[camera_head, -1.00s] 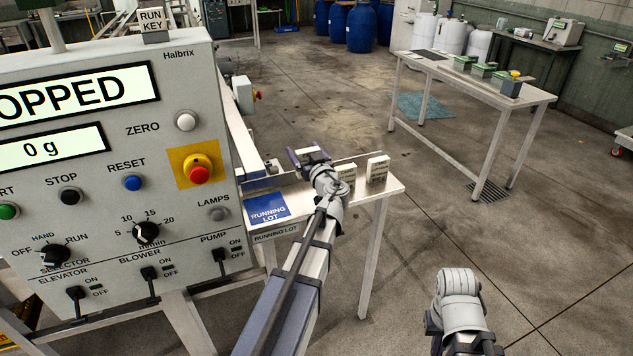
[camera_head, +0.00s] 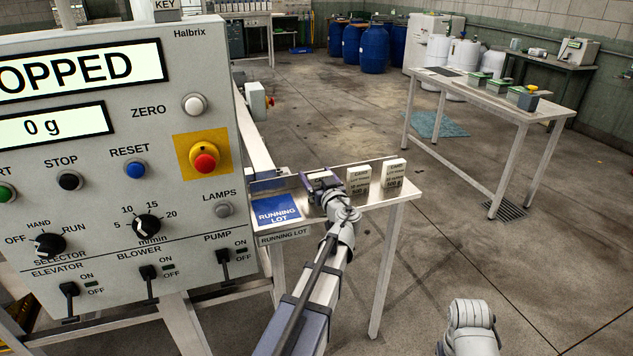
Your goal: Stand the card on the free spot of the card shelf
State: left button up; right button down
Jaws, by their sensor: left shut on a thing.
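The card shelf (camera_head: 375,199) is a pale ledge beside the control panel. Two white cards stand upright on it: one (camera_head: 358,181) close to the right of my left gripper, and one (camera_head: 395,173) near the shelf's right end. I cannot tell whether that card touches the shelf.
The control panel (camera_head: 110,235) with knobs, buttons and a red stop button (camera_head: 204,158) stands close on the left. A white table (camera_head: 480,92) with small devices is at the back right. The floor (camera_head: 450,240) right of the shelf is clear.

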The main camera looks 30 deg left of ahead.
pick_arm(q)
jog(key=shift+r, duration=0.1)
jog(key=shift+f, duration=0.2)
jog(key=o, duration=1.1)
jog(key=shift+o, duration=0.2)
jog(key=shift+r, duration=0.15)
jog(key=shift+s+d+r, duration=0.1)
jog(key=shift+s+d, duration=0.05)
jog(key=shift+d, duration=0.05)
jog(key=v, duration=1.1)
jog(key=shift+s+d, duration=0.2)
